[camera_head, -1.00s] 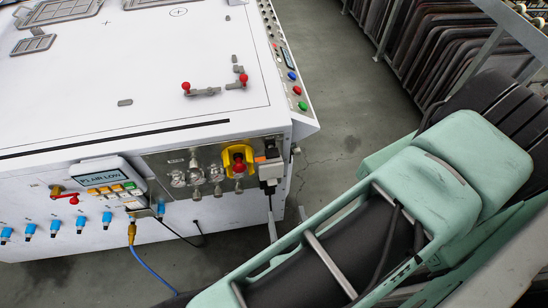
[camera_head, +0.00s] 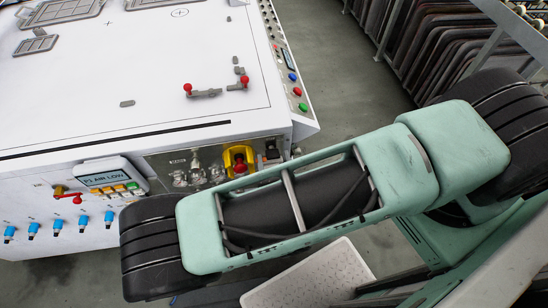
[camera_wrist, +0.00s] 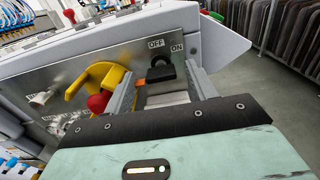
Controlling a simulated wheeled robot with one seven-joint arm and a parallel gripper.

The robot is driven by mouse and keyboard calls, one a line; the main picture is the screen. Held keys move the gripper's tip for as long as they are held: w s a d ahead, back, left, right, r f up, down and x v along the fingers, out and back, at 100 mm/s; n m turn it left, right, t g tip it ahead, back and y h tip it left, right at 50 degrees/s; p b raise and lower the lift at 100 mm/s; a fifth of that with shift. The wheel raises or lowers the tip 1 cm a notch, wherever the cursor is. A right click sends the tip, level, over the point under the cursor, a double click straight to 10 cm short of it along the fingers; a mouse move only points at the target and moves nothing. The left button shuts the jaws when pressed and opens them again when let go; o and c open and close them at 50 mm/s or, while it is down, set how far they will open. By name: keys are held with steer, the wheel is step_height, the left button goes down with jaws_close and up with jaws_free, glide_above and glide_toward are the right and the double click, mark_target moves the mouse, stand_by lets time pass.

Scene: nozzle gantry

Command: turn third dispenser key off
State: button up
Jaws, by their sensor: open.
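A row of several blue dispenser keys (camera_head: 57,227) lines the cabinet's front panel at the lower left of the head view. They are too small there to tell which way each is turned. In the wrist view, my gripper (camera_wrist: 163,76) is open, its two grey fingers pointing at the metal panel. A black switch (camera_wrist: 160,70) marked OFF and ON shows between the fingertips. I cannot tell whether they touch it. Blue parts (camera_wrist: 15,163) show at that view's lower left, away from my gripper.
A yellow-backed red button (camera_head: 239,166) sits on the metal panel, near my left finger in the wrist view. A red-handled lever (camera_head: 70,197) and a display (camera_head: 103,178) are above the blue keys. Open floor (camera_head: 360,110) lies right of the cabinet, before a rack (camera_head: 440,50).

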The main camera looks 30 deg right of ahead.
steer(key=shift+w+d, duration=0.2)
steer(key=shift+w, duration=0.3)
steer(key=c, duration=1)
